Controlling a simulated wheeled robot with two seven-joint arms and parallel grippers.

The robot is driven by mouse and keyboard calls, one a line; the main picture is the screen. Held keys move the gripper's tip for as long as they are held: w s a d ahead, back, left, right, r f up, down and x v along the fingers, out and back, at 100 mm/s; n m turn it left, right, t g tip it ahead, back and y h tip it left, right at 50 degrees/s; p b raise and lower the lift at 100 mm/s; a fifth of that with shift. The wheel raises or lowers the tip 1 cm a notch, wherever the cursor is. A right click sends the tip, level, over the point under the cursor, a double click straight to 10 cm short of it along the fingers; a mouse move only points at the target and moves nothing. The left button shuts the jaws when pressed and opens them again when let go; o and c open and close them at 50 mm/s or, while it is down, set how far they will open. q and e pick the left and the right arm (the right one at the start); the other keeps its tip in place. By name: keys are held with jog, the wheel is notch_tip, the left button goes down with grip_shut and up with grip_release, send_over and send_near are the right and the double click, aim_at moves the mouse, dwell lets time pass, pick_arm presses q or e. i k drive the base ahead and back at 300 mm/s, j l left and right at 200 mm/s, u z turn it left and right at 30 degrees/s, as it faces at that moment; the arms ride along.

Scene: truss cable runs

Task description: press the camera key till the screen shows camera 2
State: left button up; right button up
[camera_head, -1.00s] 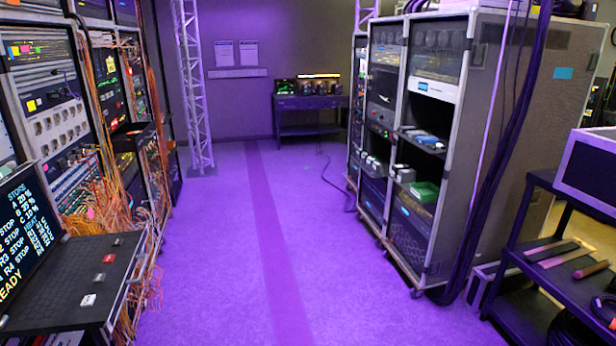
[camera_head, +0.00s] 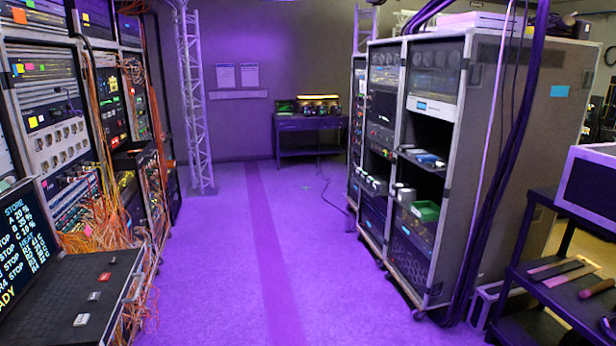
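No key or screen in view can be read as the camera key or a camera number. A dark screen (camera_head: 25,240) at the left edge shows white, blue and yellow text, including STORE, STOP and percentages. Below it, a black panel (camera_head: 60,291) carries a white key (camera_head: 81,320), a grey key (camera_head: 94,296) and a red key (camera_head: 104,277); their labels are too small to read. On the far desk (camera_head: 311,124) stands small lit equipment (camera_head: 318,103), including a greenish display (camera_head: 286,106), too small to read. Neither of my grippers is in view.
Equipment racks with orange cables (camera_head: 85,190) line the left. A tall wheeled rack (camera_head: 440,250) and a dark cart (camera_head: 540,290) stand on the right. A truss (camera_head: 195,100) rises at the back left. The purple floor (camera_head: 215,270) between is clear; a cable (camera_head: 335,200) lies near the right rack.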

aim_at(82, 321)
jog(key=u, duration=1.6)
